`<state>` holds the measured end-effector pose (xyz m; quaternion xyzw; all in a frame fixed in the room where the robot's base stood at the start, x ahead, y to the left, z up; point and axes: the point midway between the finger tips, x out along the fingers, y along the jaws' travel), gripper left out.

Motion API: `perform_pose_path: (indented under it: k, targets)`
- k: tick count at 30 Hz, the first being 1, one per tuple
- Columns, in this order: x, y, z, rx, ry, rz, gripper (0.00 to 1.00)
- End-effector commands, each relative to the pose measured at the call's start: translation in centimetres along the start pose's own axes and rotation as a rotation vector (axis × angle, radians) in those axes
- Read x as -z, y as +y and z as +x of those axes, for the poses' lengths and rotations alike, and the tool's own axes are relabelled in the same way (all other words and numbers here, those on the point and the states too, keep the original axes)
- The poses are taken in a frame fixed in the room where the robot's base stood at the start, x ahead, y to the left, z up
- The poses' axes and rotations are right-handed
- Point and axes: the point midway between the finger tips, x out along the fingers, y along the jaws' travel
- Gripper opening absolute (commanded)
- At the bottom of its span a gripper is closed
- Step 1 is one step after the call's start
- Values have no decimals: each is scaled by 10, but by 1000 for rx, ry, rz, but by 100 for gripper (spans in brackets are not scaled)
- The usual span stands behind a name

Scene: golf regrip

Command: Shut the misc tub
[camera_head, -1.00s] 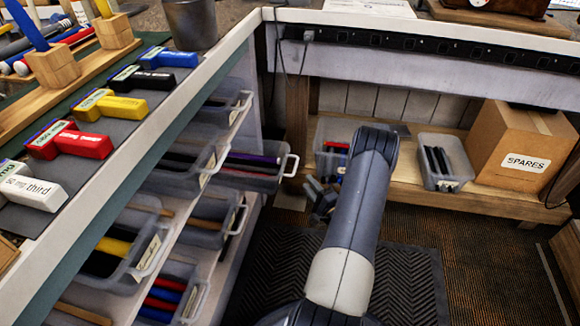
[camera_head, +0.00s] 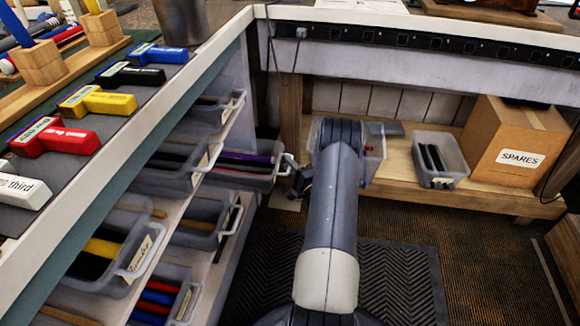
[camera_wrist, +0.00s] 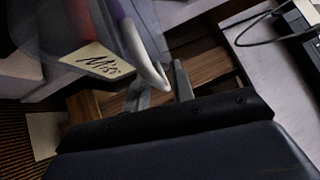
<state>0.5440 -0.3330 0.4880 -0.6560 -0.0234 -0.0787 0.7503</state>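The misc tub (camera_head: 240,172) is a clear tub holding dark, purple and red grips. It sticks out from the shelf unit on the left, farther out than the tubs around it. In the wrist view its "Misc" label (camera_wrist: 100,60) and pale handle (camera_wrist: 150,68) show close up. My gripper (camera_head: 297,178) is at the tub's handle end. In the wrist view its two fingers (camera_wrist: 160,88) stand apart, with the end of the handle between them. A gap shows beside the handle, so the fingers do not look closed on it.
Other clear tubs (camera_head: 118,250) sit in the shelf unit under the counter. At the back, a low wooden shelf (camera_head: 400,178) holds a clear tub behind my arm, a small tub (camera_head: 440,160) and a SPARES box (camera_head: 515,140). The dark mat (camera_head: 400,275) is clear.

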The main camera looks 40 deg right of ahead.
Motion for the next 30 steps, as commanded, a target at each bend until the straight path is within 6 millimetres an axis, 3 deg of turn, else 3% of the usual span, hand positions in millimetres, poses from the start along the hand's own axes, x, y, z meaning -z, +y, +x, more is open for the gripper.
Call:
perform_pose_path:
  k: [8, 23, 30]
  targets:
    - [0, 0, 0, 0, 0, 0, 0]
    - [-2, 2, 2, -1, -1, 0, 0]
    - [-35, 13, 35, -1, -7, -1, 0]
